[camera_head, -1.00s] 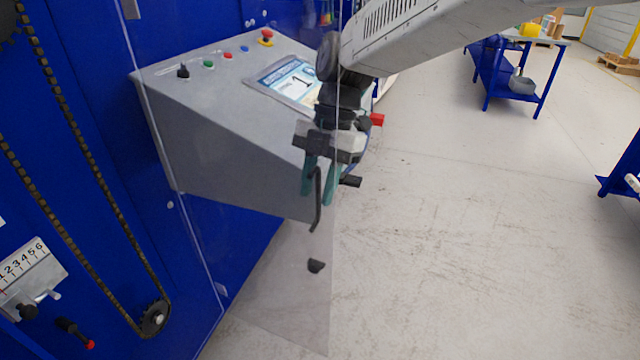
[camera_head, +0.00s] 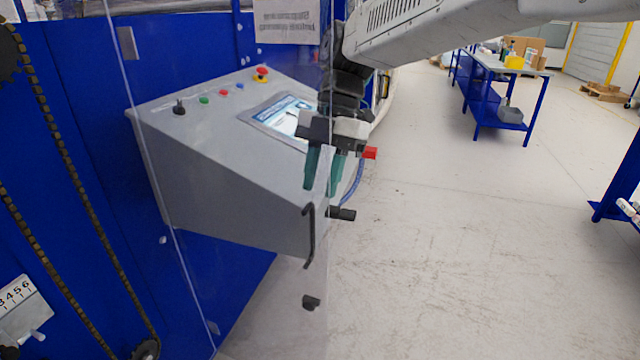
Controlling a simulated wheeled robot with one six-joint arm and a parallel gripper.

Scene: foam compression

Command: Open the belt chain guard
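The belt chain guard (camera_head: 270,310) is a clear panel standing swung out from the blue machine, with its hinge side at left and its free edge near the picture's middle. Its black bar handle (camera_head: 309,237) sits near that edge, and a small black knob (camera_head: 311,302) is lower down. My gripper (camera_head: 322,188) points down just above the handle. Its two teal fingers are apart with nothing seen between them, and their tips look clear of the handle. The uncovered chain (camera_head: 62,150) shows at left.
A grey control console (camera_head: 230,170) with buttons and a screen stands behind the clear panel. A black peg (camera_head: 341,214) juts out close to the handle. Blue workbenches (camera_head: 500,90) stand at the back right. The floor at right is open.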

